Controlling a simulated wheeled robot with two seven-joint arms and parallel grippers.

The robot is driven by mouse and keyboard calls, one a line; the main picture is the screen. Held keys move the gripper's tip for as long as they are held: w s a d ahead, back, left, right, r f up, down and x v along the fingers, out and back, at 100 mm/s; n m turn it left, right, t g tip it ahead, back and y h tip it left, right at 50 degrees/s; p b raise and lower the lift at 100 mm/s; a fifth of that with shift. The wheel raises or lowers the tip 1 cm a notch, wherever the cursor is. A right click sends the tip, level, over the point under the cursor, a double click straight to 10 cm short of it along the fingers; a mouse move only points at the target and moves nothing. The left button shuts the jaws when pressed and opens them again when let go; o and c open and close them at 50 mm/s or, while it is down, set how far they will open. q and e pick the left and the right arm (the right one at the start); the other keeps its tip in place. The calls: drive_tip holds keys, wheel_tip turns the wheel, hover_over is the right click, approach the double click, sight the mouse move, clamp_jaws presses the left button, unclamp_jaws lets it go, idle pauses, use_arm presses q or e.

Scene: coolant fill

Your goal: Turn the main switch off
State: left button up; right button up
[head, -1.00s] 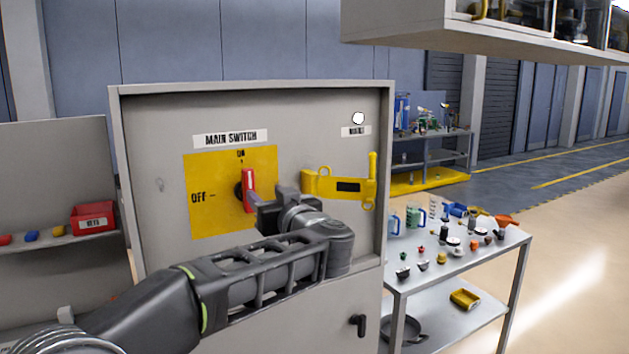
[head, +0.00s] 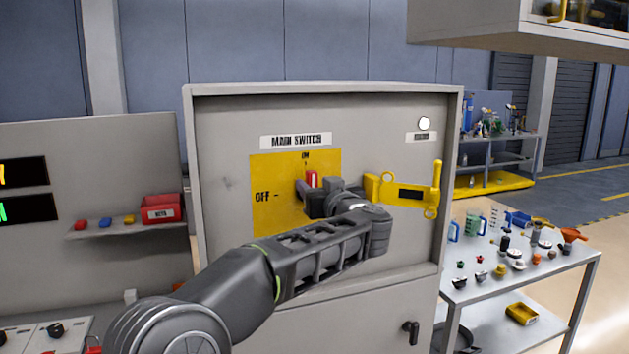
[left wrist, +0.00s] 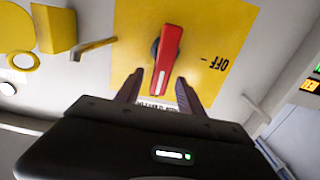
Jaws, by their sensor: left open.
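The main switch's red handle (head: 311,179) stands on a yellow plate (head: 271,219) on the grey cabinet. The handle is upright, pointing to ON; the OFF mark (head: 268,196) is left of it. My left gripper (head: 318,189) is in front of the handle and hides its lower part. In the left wrist view, upside down, the red handle (left wrist: 167,55) shows between the open fingers of my left gripper (left wrist: 159,78), with a gap visible on each side. I cannot tell how deep the fingertips reach around it. My right gripper is not in view.
A yellow hasp-like bracket (head: 387,190) sticks out just right of my left gripper. The cabinet's raised frame (head: 452,180) surrounds the panel. A white round lamp (head: 424,123) is at upper right. A table (head: 460,287) with small parts stands right; a shelf with a red bin (head: 161,208) is left.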

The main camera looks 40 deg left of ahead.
use_arm(q)
drive_tip(key=shift+w+a, duration=0.3)
drive_tip(key=shift+a, duration=0.1)
drive_tip(key=shift+c, duration=0.3)
clamp_jaws()
